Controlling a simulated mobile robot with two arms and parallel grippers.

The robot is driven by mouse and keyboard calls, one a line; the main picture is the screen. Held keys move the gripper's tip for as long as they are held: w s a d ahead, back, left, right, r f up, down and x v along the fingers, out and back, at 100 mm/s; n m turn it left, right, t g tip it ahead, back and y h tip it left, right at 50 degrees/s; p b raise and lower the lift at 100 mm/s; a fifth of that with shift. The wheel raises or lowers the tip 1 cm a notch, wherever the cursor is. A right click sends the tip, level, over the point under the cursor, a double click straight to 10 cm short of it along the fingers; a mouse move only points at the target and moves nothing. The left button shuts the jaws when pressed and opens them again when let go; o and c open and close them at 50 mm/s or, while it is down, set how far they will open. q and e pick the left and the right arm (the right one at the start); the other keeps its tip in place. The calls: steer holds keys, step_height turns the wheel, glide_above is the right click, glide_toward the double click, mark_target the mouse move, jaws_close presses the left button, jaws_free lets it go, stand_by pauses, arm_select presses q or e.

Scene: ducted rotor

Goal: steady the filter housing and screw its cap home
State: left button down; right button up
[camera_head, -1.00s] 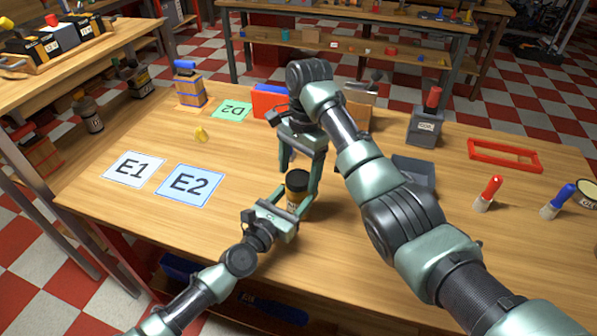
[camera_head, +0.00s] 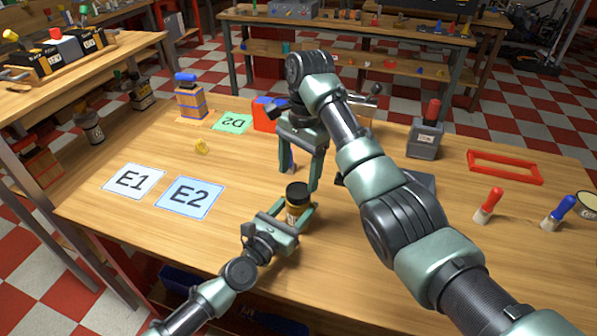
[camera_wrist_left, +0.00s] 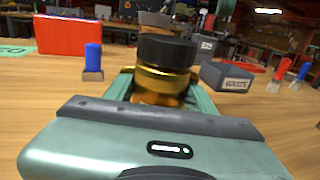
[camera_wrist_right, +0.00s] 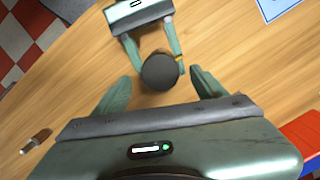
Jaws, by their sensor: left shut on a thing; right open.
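The filter housing (camera_head: 294,213) is an amber-gold cylinder standing upright near the table's front edge. Its black cap (camera_head: 298,191) sits level on top. My left gripper (camera_head: 297,219) is shut around the housing's body from the front left. In the left wrist view a gold band of the housing (camera_wrist_left: 163,84) shows beneath the cap (camera_wrist_left: 167,52). My right gripper (camera_head: 298,180) is open and points down above the cap, one finger at either side. In the right wrist view the cap (camera_wrist_right: 160,71) lies beyond the fingertips, apart from both. I cannot tell how tight the cap is.
A grey bin (camera_head: 420,183), a red frame (camera_head: 505,167), and red-handled (camera_head: 488,206) and blue-handled (camera_head: 558,213) tools stand right. The front left table is clear.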

mark_target(298, 190)
steer(key=n, duration=0.2)
steer(key=r+n, duration=0.1)
steer(key=n, duration=0.1)
steer(key=w+r+n+t, duration=0.1)
steer(key=shift+a+r+n, duration=0.25)
steer(key=shift+a+n, duration=0.1)
steer(key=shift+n, duration=0.05)
steer(key=n, duration=0.3)
steer(key=r+n, duration=0.1)
steer(key=n, duration=0.1)
steer(key=shift+w+a+r, duration=0.1)
steer(key=shift+w+a, duration=0.05)
steer(key=shift+a, duration=0.1)
steer(key=shift+r+n+h, duration=0.1)
steer(key=shift+n+h, duration=0.2)
steer(key=shift+n, duration=0.9)
steer(key=n, duration=0.4)
steer(key=shift+s+d+n, duration=0.1)
steer(key=shift+s+n, duration=0.15)
steer(key=shift+n, duration=0.05)
steer(key=n, duration=0.3)
steer(key=s+d+f+n, duration=0.1)
steer(key=n, duration=0.1)
steer(key=shift+f, duration=3.95)
